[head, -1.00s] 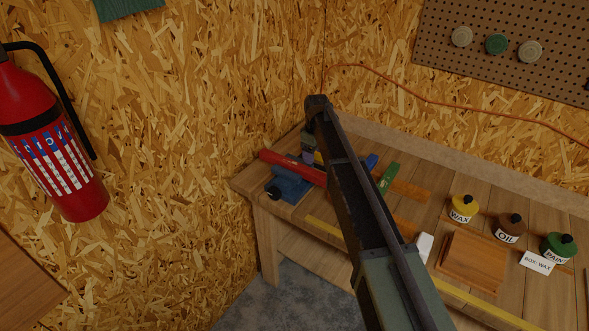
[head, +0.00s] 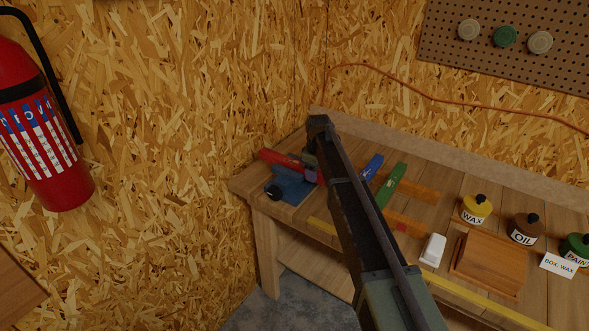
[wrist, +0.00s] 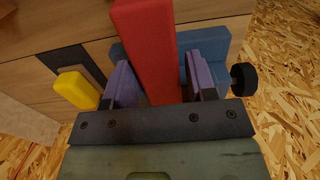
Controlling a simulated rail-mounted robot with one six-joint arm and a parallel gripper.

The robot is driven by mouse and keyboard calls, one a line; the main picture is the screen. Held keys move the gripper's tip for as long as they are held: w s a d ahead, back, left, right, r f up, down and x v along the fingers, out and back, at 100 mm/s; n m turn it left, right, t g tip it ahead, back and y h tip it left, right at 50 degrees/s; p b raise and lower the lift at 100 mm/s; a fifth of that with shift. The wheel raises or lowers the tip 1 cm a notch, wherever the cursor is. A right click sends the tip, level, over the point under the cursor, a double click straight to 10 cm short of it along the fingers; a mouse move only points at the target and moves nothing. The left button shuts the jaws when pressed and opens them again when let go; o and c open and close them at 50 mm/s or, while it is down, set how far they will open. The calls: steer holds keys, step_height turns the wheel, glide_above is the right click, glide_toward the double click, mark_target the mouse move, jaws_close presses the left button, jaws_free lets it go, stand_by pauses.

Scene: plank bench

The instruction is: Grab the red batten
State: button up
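The red batten (head: 280,159) lies at the left end of the bench, over a blue block-like fixture with a black knob (head: 289,187). My arm hides its right part in the head view. In the wrist view the red batten (wrist: 150,45) runs between the two purple-grey fingers of my gripper (wrist: 161,80). The fingers stand apart on either side of it, with narrow gaps showing, so the gripper looks open around it. In the head view my gripper (head: 311,166) is over the batten, partly hidden by the arm.
A blue batten (head: 372,167) and a green batten (head: 391,183) lie to the right. A yellow block (wrist: 77,90) is close beside the left finger in the wrist view. Wax (head: 475,210), oil (head: 525,229) and paint pots, a white block (head: 433,250) and a wooden tray (head: 457,262) stand further right.

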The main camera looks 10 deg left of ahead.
steer(key=c, duration=0.7)
steer(key=shift+c, duration=0.2)
step_height(320, 180, up, 20)
steer(key=p, duration=2)
